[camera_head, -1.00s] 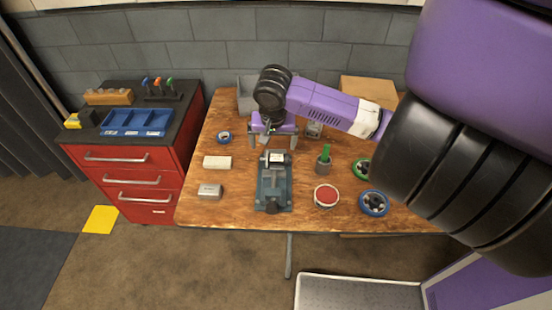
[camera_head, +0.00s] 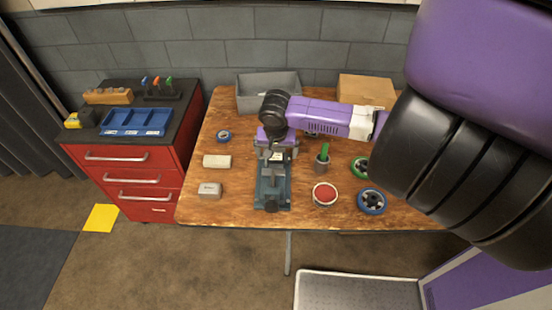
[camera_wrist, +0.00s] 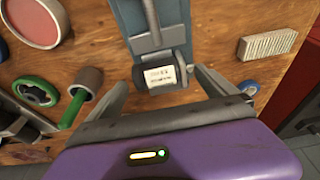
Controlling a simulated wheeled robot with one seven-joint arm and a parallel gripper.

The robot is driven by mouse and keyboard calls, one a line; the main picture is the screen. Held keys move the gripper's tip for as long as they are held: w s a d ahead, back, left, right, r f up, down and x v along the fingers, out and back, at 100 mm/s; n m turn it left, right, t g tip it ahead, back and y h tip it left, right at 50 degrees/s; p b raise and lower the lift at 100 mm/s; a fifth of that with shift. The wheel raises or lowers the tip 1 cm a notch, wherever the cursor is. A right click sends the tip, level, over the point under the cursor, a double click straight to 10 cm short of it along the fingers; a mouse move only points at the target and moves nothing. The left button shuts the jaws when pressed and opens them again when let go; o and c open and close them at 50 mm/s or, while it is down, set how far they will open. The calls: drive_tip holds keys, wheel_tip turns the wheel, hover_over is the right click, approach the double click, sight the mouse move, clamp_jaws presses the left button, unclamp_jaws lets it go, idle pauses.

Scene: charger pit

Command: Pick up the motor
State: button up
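The motor (camera_wrist: 168,76) looks like a short dark cylinder with a white printed label. It lies at the far end of a blue-grey vise (camera_head: 272,194) on the wooden bench, and its label also shows in the head view (camera_head: 277,156). My gripper (camera_wrist: 160,84) is open, with one finger on each side of the motor in the wrist view. I cannot tell whether the fingers touch it. In the head view my gripper (camera_head: 275,147) is over the far end of the vise and hides part of it.
A red-topped round tin (camera_head: 325,193), a cup with a green handle (camera_head: 322,166) and wheels (camera_head: 372,201) stand right of the vise. A pale block (camera_head: 217,161), a grey box (camera_head: 209,190) and blue tape (camera_head: 223,136) lie left. A grey bin (camera_head: 262,88) and cardboard box (camera_head: 366,90) stand behind.

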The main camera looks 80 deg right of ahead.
sight(276, 156)
drive_tip(key=c, duration=1.8)
drive_tip(key=shift+r, duration=0.2)
wheel_tip(276, 156, up, 20)
drive_tip(key=shift+f+b, duration=0.15)
drive_tip(key=shift+b, duration=0.35)
